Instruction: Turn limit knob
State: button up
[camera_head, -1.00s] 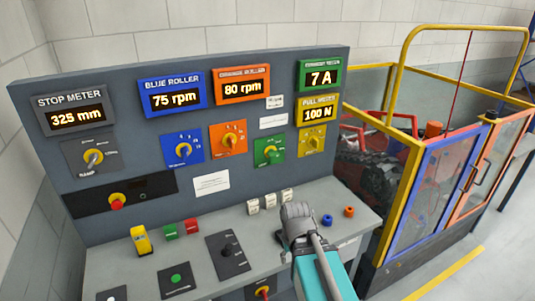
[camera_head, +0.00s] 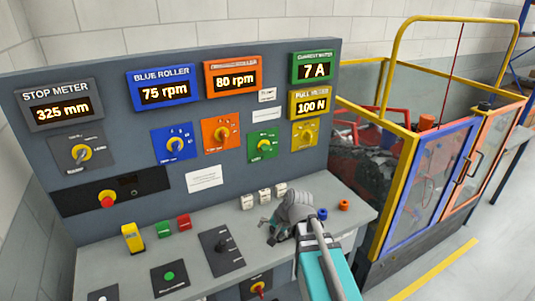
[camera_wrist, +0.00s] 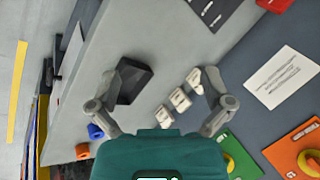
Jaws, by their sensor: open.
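Several knobs are on the upright panel. One is on the grey plate (camera_head: 82,153), one on the blue plate (camera_head: 174,144), one on the orange plate (camera_head: 221,133), one on the green plate (camera_head: 263,146) and one on the yellow plate (camera_head: 305,135). Their small lettering is too blurred to tell which is the limit knob. My gripper (camera_head: 268,230) is open and empty over the desk, below and apart from the panel knobs. In the wrist view my gripper (camera_wrist: 168,82) has its fingers spread above the desk. The green plate (camera_wrist: 240,150) and orange plate (camera_wrist: 293,155) show at lower right there.
White switches (camera_head: 264,196) stand on the desk behind my gripper. A blue ring (camera_head: 322,214) and an orange ring (camera_head: 344,205) lie to its right. A red emergency button (camera_head: 107,201) is on the left. A yellow-railed machine cage (camera_head: 400,150) stands to the right.

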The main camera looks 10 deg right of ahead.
jog(key=w+a+r+m+t+y+b, duration=0.1)
jog(key=w+m+t+y, duration=0.1)
jog(key=w+m+t, duration=0.3)
jog(key=m+t+b, duration=0.5)
jog(key=m+t, duration=0.4)
jog(key=m, duration=1.3)
send_near(268, 150)
jog(key=s, duration=0.3)
jog(key=shift+w+d+r+h, duration=0.15)
jog(key=shift+d+h, duration=0.15)
jog(key=shift+d, duration=0.05)
jog(key=x, duration=1.3)
jog(key=shift+w+a, duration=0.1)
jog(key=shift+w, duration=0.25)
